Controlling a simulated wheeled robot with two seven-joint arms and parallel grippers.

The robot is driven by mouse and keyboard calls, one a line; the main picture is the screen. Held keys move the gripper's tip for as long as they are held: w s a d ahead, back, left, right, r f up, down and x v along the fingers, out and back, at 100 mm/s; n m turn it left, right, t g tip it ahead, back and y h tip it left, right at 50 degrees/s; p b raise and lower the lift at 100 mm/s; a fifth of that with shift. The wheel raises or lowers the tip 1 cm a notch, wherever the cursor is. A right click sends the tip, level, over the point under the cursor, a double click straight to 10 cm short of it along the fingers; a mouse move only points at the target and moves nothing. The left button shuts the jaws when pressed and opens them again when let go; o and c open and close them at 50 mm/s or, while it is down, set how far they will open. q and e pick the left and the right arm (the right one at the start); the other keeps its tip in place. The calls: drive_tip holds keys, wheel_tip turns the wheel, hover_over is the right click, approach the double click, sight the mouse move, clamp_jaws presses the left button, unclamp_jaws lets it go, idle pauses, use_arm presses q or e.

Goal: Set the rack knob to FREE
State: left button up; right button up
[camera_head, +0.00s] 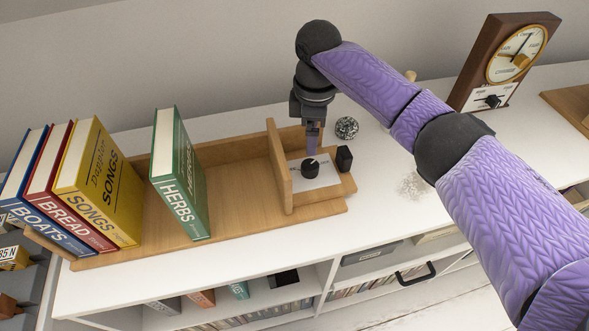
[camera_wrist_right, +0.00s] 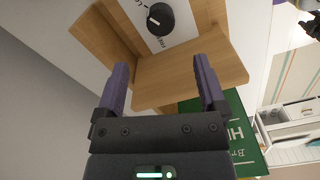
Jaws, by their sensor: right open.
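The rack knob (camera_head: 310,168) is a round black dial with a white mark, on a white plate (camera_head: 325,177) at the right end of the wooden book rack (camera_head: 240,222). It also shows at the top of the right wrist view (camera_wrist_right: 159,18). The lettering around it is only partly visible, and I cannot read which setting it points to. My right gripper (camera_head: 314,140) points down just behind the knob, apart from it. In the right wrist view its two fingers (camera_wrist_right: 160,70) are spread and empty, with wood beyond them. My left gripper is not in view.
A green HERBS book (camera_head: 178,175) stands on the rack; SONGS (camera_head: 103,185), BREAD and BOATS books stand farther left. A black block (camera_head: 344,158) and a dark patterned ball (camera_head: 347,128) are right of the knob. A wooden clock (camera_head: 505,62) stands back right.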

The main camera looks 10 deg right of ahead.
sight(310, 164)
wheel_tip(310, 164, down, 10)
drive_tip(key=b, duration=0.3)
drive_tip(key=shift+r+b, duration=0.15)
drive_tip(key=shift+b, duration=0.15)
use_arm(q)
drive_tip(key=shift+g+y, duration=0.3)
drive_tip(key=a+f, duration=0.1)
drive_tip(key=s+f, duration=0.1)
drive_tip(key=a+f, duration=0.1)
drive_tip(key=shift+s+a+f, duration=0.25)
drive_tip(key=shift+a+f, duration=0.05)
use_arm(e)
clamp_jaws()
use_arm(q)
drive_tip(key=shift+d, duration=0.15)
